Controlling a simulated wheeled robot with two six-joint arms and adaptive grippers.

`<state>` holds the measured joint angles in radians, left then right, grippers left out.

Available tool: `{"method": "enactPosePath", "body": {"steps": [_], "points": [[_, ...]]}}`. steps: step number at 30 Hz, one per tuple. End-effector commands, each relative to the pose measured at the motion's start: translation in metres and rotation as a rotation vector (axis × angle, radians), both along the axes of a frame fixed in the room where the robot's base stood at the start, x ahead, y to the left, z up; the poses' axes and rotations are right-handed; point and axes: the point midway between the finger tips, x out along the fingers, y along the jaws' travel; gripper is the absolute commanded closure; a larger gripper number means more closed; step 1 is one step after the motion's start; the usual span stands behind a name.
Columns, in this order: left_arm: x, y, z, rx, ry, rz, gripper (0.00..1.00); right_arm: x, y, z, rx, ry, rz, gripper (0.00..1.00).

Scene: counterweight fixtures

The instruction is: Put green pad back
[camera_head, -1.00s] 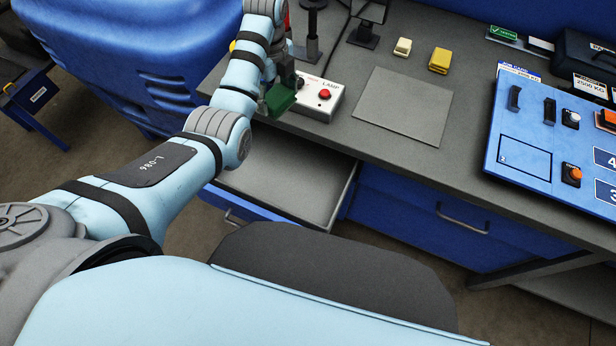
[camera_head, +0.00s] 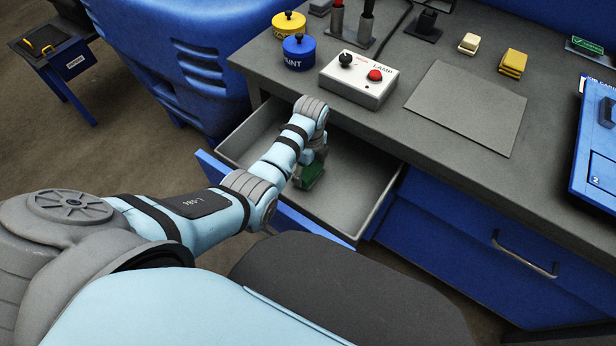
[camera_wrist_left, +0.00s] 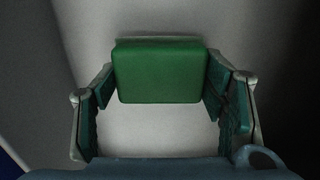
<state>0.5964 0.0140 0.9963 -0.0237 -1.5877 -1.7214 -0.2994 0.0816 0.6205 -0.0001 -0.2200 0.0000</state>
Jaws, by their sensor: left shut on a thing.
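The green pad (camera_head: 309,176) is at the end of my left arm, over the open drawer (camera_head: 352,186) under the desk. In the left wrist view the green pad (camera_wrist_left: 158,72) sits between the two fingers of my left gripper (camera_wrist_left: 160,98), which is shut on it. In the head view my left gripper (camera_head: 314,160) is mostly hidden by its own wrist. Whether the pad touches the drawer floor I cannot tell. The visible drawer floor around it is bare. My right gripper is not in view.
On the grey desk (camera_head: 455,165) stand a lamp switch box (camera_head: 360,80), a yellow pot (camera_head: 289,24), a blue pot (camera_head: 298,52) and two small yellowish blocks. A flat grey plate (camera_head: 468,105) lies at centre right. A blue panel (camera_head: 597,150) is at the right edge.

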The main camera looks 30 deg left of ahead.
Motion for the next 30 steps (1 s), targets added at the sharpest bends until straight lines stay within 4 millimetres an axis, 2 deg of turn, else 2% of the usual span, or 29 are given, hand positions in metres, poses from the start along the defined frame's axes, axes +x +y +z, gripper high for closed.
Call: {"method": "enactPosePath", "body": {"steps": [1,3,14,15,18,27,30], "points": [[-0.001,0.000,-0.015,-0.001,0.003,0.000,0.65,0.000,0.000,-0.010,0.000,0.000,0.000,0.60],[0.000,0.000,-0.025,0.000,0.002,0.000,0.65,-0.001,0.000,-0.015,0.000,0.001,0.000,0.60],[0.000,0.000,-0.028,0.000,0.000,0.000,0.65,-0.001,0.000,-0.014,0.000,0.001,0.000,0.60],[0.000,0.000,-0.028,0.000,0.000,-0.001,0.32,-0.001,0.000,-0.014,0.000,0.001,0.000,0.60],[0.000,0.000,-0.027,0.000,0.000,-0.001,0.16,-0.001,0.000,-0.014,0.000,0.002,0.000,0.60],[0.000,0.000,-0.027,0.000,0.000,-0.001,0.15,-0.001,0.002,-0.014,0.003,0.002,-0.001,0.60],[0.000,0.000,-0.020,0.000,0.000,-0.001,0.15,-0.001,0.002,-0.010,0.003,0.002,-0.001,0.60]]}}
